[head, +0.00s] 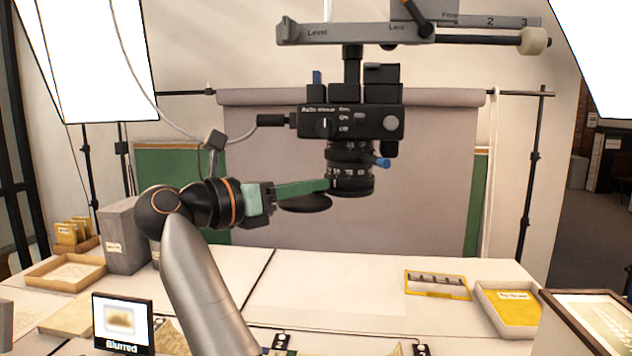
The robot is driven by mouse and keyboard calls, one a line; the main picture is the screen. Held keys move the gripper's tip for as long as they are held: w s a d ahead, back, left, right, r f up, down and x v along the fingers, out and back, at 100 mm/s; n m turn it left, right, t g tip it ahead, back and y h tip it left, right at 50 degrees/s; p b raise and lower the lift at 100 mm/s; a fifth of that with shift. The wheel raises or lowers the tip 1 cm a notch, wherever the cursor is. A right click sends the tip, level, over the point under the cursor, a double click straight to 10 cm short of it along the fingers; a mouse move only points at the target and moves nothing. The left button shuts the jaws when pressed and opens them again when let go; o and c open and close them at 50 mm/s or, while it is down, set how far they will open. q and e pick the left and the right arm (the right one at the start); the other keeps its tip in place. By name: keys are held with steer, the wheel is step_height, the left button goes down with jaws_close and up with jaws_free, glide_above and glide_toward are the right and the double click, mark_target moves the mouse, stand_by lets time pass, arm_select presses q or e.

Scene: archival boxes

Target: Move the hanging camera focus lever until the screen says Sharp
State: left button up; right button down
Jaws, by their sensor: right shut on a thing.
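The camera (350,122) hangs from an overhead arm, its lens (350,172) pointing down. A small lever with a blue tip (382,162) sticks out from the right of the lens. A small screen (122,322) at the lower left reads "Blurred" under a fuzzy picture. My right gripper (318,187) has green fingers and reaches in from the left, its tips at the left side of the lens. It is shut on a black round disc (304,204), which looks like a lens cap, just under the fingers. The blue-tipped lever is apart from the fingers. My left gripper is out of view.
On the white table are a grey box (122,240), a shallow tray (45,284), a yellow frame (408,283) and a box with a yellow folder (515,307). The table's middle is clear.

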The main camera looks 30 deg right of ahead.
stand_by(0.5)
steer(key=c, duration=0.8)
jaws_free()
steer(key=shift+c, duration=0.2)
